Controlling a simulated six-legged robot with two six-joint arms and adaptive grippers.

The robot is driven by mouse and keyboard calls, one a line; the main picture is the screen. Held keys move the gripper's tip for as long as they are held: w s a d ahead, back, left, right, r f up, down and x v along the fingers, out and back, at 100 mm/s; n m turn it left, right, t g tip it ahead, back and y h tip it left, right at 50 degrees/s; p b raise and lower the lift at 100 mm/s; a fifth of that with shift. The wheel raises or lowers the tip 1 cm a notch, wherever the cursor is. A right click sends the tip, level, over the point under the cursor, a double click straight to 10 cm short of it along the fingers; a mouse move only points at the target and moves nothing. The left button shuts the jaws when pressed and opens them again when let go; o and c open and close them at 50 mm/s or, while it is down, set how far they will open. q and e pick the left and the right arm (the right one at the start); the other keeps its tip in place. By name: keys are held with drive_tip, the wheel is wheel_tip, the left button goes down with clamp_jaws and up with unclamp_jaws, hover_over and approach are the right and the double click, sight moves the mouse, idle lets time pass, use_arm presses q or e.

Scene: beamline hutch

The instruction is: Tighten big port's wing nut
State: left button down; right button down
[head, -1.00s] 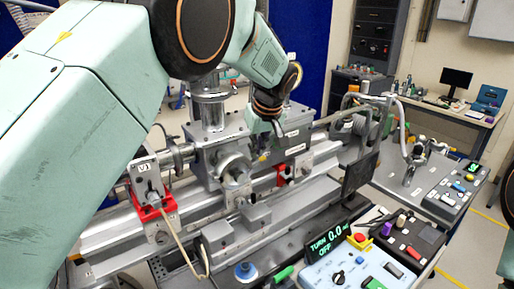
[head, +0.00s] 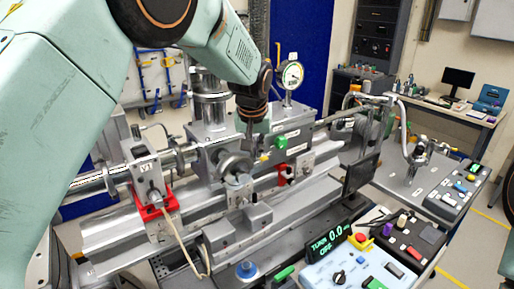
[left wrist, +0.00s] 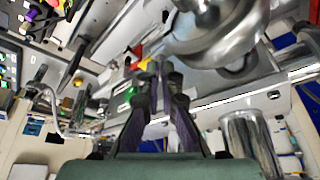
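The big port looks like the round metal flange (head: 235,165) on the front of the grey chamber block (head: 212,135). In the left wrist view a large shiny round metal part (left wrist: 215,30) fills the upper right. I cannot make out the wing nut for certain in either view. My left gripper (head: 250,133) points down in front of the chamber, just above and right of the flange. In the left wrist view its two dark fingers (left wrist: 158,78) stand a narrow gap apart, with no clearly held object between them. My right gripper is not in view.
A round gauge (head: 291,75) stands behind the gripper. A green knob (head: 281,142) and a red clamp (head: 284,174) are close on its right. A control box (head: 355,268) and display (head: 330,240) sit at the front. A rail (head: 115,235) runs below the chamber.

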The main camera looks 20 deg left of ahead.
use_arm(q)
drive_tip(key=m, duration=0.1)
drive_tip(key=m+h, duration=0.1)
drive_tip(key=m, duration=0.1)
drive_tip(key=m+h, duration=0.1)
drive_tip(key=shift+a+m, duration=0.25)
drive_tip(key=shift+m, duration=0.05)
drive_tip(key=m, duration=0.2)
drive_tip(key=m+h, duration=0.1)
drive_tip(key=shift+w+a+m+g, duration=0.15)
drive_tip(key=shift+m+g, duration=0.15)
drive_tip(key=shift+m, duration=0.1)
drive_tip(key=m, duration=0.2)
drive_tip(key=m+g+h, duration=0.1)
drive_tip(key=m, duration=0.1)
drive_tip(key=shift+w+a+h, duration=0.15)
drive_tip(key=shift+h, duration=0.15)
drive_tip(key=shift+w+r+m+g+h, duration=0.15)
drive_tip(key=shift+m+g, duration=0.25)
drive_tip(key=shift+m, duration=0.6)
drive_tip(key=shift+f+m+g+h, duration=0.15)
drive_tip(key=shift+m+g, duration=0.25)
drive_tip(key=shift+m, duration=0.6)
drive_tip(key=shift+r, duration=0.1)
drive_tip(key=c, duration=2)
unclamp_jaws()
drive_tip(key=shift+o, duration=0.8)
